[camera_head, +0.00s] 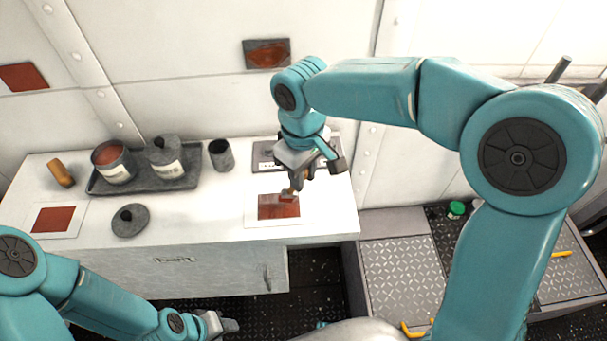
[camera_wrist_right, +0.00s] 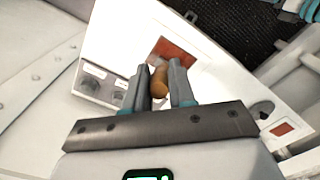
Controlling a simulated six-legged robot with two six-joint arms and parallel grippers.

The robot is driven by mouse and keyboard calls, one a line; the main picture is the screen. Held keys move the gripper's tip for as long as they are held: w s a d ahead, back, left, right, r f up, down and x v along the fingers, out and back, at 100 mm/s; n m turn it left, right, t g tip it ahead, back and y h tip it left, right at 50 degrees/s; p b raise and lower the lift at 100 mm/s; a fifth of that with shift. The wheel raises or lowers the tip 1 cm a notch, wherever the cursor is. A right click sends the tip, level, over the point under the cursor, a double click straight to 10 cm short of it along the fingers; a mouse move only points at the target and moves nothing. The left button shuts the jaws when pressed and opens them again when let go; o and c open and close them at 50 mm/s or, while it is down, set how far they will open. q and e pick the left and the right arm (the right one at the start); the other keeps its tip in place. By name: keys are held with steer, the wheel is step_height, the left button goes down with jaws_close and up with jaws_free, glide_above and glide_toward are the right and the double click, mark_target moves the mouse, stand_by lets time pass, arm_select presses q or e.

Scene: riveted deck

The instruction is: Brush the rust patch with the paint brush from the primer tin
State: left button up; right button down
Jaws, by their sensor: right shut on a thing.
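My right gripper (camera_head: 297,182) is shut on the paint brush (camera_head: 288,196), low over the right-hand rust patch (camera_head: 278,210) on its white sheet. The brush's lower end overlaps the patch; I cannot tell for sure whether it touches. In the right wrist view, the brush's wooden handle (camera_wrist_right: 158,82) stands between the fingers (camera_wrist_right: 160,90), with the rust patch (camera_wrist_right: 176,54) just beyond. The open tin with red-brown contents (camera_head: 112,160), apparently the primer tin, stands on the dark tray (camera_head: 140,185). My left gripper (camera_head: 222,325) is low in front of the counter; its jaws are unclear.
A lidded tin (camera_head: 165,158) shares the tray. A dark cup (camera_head: 221,155), a round lid (camera_head: 130,221), a brown block (camera_head: 60,172) and a second rust-coloured patch (camera_head: 53,219) are on the white counter (camera_head: 200,215). A grey panel (camera_head: 264,155) lies behind my right gripper.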

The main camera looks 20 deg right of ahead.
steer(key=shift+a+r+p, duration=0.3)
steer(key=shift+r+p, duration=0.1)
steer(key=shift+r, duration=0.7)
steer(key=shift+d+r+p, duration=0.15)
steer(key=shift+r+p, duration=0.6)
steer(key=shift+p, duration=0.15)
step_height(320, 180, up, 2)
steer(key=shift+r+p, duration=0.2)
steer(key=shift+p, duration=0.75)
steer(key=shift+r+p, duration=0.3)
steer(key=shift+r, duration=0.05)
